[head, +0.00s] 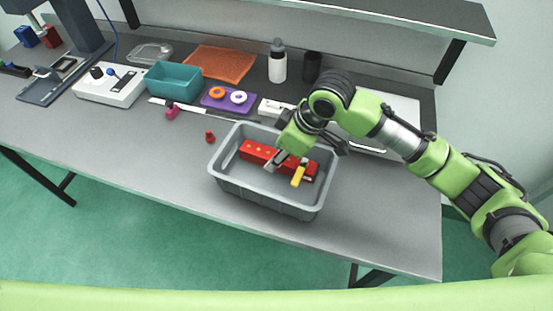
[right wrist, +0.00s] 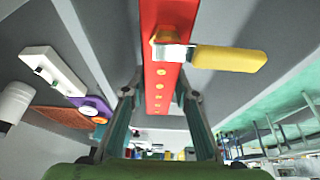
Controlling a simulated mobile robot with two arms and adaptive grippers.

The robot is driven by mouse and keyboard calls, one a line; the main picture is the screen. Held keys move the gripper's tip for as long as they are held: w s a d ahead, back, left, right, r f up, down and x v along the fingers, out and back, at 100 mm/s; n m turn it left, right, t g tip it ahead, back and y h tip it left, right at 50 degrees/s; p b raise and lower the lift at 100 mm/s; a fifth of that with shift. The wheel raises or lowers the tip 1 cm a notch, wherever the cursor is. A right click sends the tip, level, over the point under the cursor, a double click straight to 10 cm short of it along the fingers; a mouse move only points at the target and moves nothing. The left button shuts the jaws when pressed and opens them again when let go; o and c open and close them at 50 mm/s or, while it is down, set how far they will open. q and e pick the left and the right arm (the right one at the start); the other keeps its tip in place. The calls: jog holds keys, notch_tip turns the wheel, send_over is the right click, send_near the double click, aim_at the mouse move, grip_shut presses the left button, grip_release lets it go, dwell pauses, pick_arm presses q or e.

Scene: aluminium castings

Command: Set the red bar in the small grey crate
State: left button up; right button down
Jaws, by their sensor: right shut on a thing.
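The red bar (head: 257,152) lies lengthwise inside the walls of the small grey crate (head: 262,198) in the head view. A yellow-handled lever (head: 298,176) is on the bar near its right end. My right gripper (head: 283,160) reaches down into the crate from above and is shut on the bar. In the right wrist view the bar (right wrist: 163,82) runs between my two fingers, with brass-coloured spots along it and the yellow handle (right wrist: 230,58) sticking out sideways. I cannot tell whether the bar touches the crate floor. My left gripper is not in view.
A small red piece (head: 210,136) and a pink piece (head: 171,112) lie left of the crate. Behind are a purple tray (head: 213,104) with rings, a teal bin (head: 190,86) and a white bottle (head: 277,66). The front left of the table is clear.

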jog(key=shift+f, duration=1.1)
jog(key=shift+s+f, duration=0.1)
jog(key=c, duration=1.9)
grip_release()
jog(key=v, duration=1.2)
jog(key=shift+b, duration=0.35)
jog(key=shift+s, duration=0.1)
